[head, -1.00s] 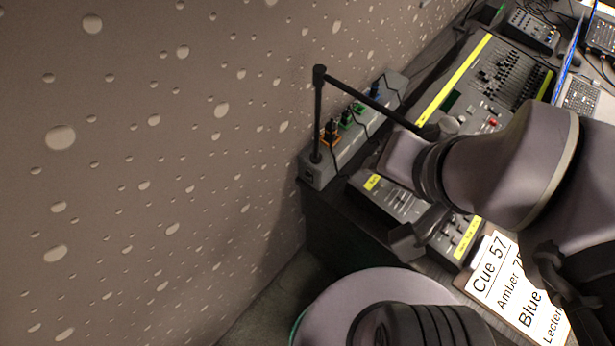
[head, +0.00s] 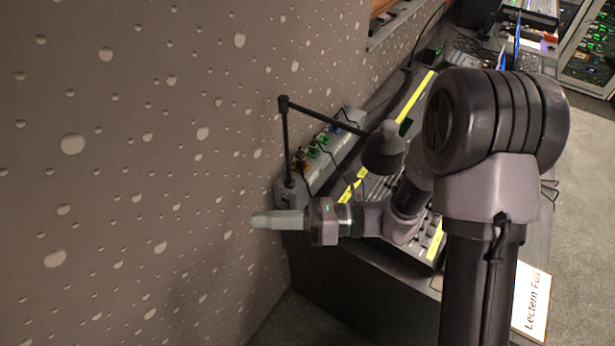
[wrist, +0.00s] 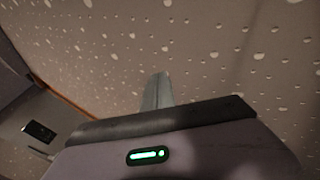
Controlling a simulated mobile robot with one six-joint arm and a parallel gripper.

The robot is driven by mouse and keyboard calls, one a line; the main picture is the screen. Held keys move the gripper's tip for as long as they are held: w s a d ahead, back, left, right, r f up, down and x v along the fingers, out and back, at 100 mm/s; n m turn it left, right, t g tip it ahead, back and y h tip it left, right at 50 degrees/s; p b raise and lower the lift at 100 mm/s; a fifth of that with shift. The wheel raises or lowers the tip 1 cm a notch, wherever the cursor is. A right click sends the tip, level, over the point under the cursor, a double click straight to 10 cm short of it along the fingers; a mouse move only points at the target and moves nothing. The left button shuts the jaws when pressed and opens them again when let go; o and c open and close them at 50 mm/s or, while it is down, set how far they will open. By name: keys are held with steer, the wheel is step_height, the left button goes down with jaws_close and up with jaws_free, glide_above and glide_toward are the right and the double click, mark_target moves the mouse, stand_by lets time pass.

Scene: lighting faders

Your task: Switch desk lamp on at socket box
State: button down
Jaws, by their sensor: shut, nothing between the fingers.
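The desk lamp (head: 383,151) is dark, with a thin post and a long arm, and stands at the near end of the socket box. Its shade hangs to the right. The grey socket box (head: 314,178) lies along the wall with orange, green and blue plugs in it. My gripper (head: 264,220) is shut and empty, pointing left, just in front of and below the box's near end in the head view. Its fingers also show against the wall in the wrist view (wrist: 157,90). A grey face (wrist: 35,128) with a small dark rectangle shows at left there; I cannot tell whether it is the box.
The speckled wall (head: 130,180) is close to my fingertips. A mixing desk with yellow strips (head: 437,240) lies behind my arm on the dark table. A white sheet (head: 532,300) is at lower right. Open carpet (head: 580,190) is at right.

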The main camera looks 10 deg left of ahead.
mark_target(285, 204)
steer(key=w+d+f+m+t+h, duration=0.1)
steer(key=w+f+m+t, duration=0.1)
steer(key=f+m+t, duration=0.2)
steer(key=w+d+f+m+t+h, duration=0.1)
steer(key=w+d+f+m+t, duration=0.1)
steer(key=f+m+t, duration=0.3)
steer(key=w+d+f+m+t+h, duration=0.1)
steer(key=w+f+m+t, duration=0.3)
steer(key=f+m, duration=0.7)
step_height(285, 204, down, 5)
steer(key=shift+d+r+t, duration=0.1)
steer(key=shift+d+t, duration=0.2)
steer(key=shift+t, duration=0.4)
steer(key=w+a+b, duration=0.4)
steer(key=w+a, duration=0.2)
steer(key=w, duration=0.3)
steer(key=shift+w+a+r, duration=0.2)
steer(key=shift+w+r, duration=0.15)
steer(key=shift+r, duration=0.05)
